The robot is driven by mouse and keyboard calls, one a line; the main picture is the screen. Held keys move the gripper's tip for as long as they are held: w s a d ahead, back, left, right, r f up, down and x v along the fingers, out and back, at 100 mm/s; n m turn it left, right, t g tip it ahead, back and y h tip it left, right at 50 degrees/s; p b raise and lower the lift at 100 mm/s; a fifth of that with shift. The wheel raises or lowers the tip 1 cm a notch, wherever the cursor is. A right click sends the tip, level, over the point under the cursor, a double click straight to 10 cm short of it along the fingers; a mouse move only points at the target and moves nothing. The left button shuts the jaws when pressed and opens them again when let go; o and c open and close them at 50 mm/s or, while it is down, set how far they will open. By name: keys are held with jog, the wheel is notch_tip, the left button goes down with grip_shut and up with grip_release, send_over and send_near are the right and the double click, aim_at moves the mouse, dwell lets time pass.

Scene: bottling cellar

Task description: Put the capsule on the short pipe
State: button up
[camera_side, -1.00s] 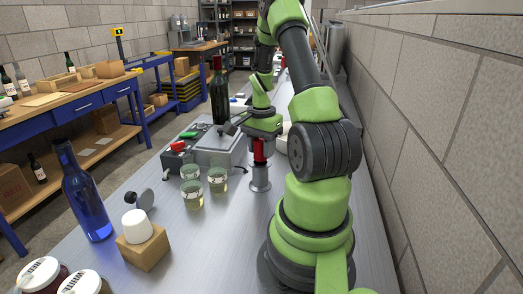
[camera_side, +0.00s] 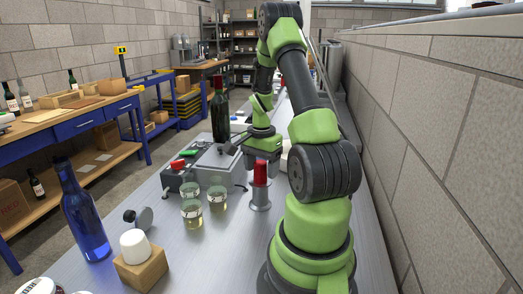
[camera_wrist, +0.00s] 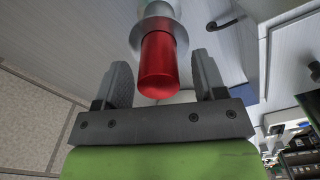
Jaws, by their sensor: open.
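The red capsule (camera_side: 261,173) sits upright on top of the short grey pipe (camera_side: 260,197), which stands on the metal bench. In the wrist view, the capsule (camera_wrist: 159,68) covers the near end of the pipe (camera_wrist: 157,12), with a pale flange around it. My gripper (camera_wrist: 161,60) is open, its two dark fingers on either side of the capsule's near end, with gaps visible on both sides. In the side view, my arm's end is behind the capsule, and the fingers are hard to make out.
Glasses (camera_side: 191,212) stand left of the pipe. Behind them are a grey box device (camera_side: 216,160) and a dark bottle (camera_side: 220,115). A blue bottle (camera_side: 83,215) and a white cap on a wooden block (camera_side: 142,268) stand at the front left. A block wall (camera_side: 440,150) bounds the right.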

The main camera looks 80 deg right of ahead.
aim_at(261, 162)
notch_tip(261, 162, up, 11)
jog(key=shift+f, duration=0.1)
jog(key=w+a+r+n+t, duration=0.1)
jog(key=w+a+r+n, duration=0.15)
jog(key=a, duration=0.25)
jog(key=w+a+r+n+t+h, duration=0.1)
jog(key=w+a+r+n, duration=0.15)
jog(key=a, duration=0.25)
jog(key=w+a+r+n+t, duration=0.1)
jog(key=a+r+n, duration=0.3)
jog(key=a, duration=0.2)
jog(key=s+a+r+n+t+y, duration=0.1)
jog(key=s+a+n+t, duration=0.1)
jog(key=a+n, duration=0.2)
jog(key=s+a+n+t+y, duration=0.2)
jog(key=a+n, duration=0.3)
jog(key=a, duration=0.4)
jog(key=shift+s+a+r+n, duration=0.2)
jog(key=shift+s+r+n, duration=0.15)
jog(key=shift+s, duration=0.4)
